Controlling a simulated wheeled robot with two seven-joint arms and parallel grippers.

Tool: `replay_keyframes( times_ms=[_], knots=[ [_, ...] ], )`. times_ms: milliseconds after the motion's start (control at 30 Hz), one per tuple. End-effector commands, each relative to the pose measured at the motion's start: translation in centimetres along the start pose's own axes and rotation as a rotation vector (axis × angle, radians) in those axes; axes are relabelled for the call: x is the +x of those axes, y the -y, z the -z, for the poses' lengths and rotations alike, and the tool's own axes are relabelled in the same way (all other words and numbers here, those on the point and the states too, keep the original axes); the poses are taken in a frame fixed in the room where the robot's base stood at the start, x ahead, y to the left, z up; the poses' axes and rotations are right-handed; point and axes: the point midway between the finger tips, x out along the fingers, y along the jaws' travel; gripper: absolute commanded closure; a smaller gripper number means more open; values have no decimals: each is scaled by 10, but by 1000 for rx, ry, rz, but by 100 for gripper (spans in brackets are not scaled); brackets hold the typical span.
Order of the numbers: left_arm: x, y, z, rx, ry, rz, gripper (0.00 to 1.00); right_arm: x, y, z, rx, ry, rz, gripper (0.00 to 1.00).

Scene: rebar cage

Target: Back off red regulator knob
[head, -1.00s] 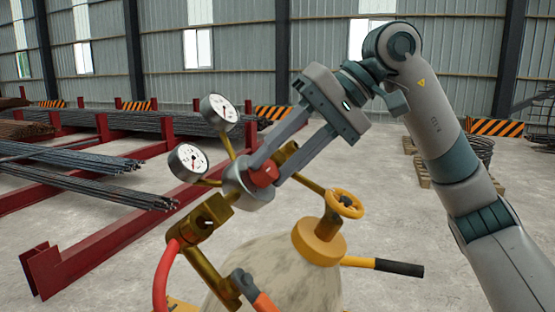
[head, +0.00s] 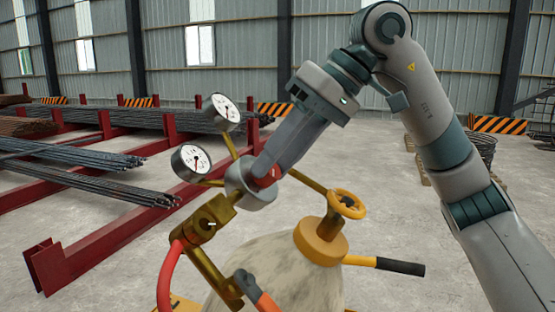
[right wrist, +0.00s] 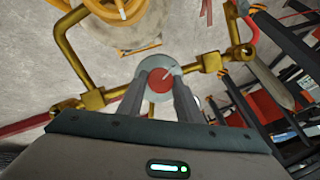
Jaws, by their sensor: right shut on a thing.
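The red regulator knob (head: 267,178) sits at the front of a grey round regulator body (head: 252,194) on brass piping. It is largely covered by my fingers in the head view. My right gripper (head: 264,173) reaches down to it from the upper right and is shut on it. In the right wrist view the red knob (right wrist: 160,84) shows face-on between the two fingers (right wrist: 161,92), with a pale mark on it. Two white-faced gauges, an upper one (head: 225,107) and a lower one (head: 191,160), stand beside the regulator. My left gripper is out of view.
A gas cylinder (head: 262,272) with a yellow handwheel (head: 346,204) stands below and right of the regulator. A red hose (head: 166,275) hangs from the piping. Red racks (head: 105,240) with rebar stand at left. The floor at right is mostly clear.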

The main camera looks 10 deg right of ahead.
Motion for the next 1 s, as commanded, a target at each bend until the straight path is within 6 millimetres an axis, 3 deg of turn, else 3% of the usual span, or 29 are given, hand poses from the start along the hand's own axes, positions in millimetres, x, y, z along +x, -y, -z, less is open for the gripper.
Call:
replay_keyframes(
  times_ms=[200,233,300,733,1000],
  knots=[
    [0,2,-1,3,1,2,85,1,0,-1,-2,3,0,91],
    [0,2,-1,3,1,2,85,1,0,-1,-2,3,0,66],
    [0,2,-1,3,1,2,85,1,0,-1,-2,2,0,50],
    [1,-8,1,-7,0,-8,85,-3,0,0,0,0,0,50],
    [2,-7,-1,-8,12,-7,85,-30,0,0,0,-2,-1,50]
  ],
)
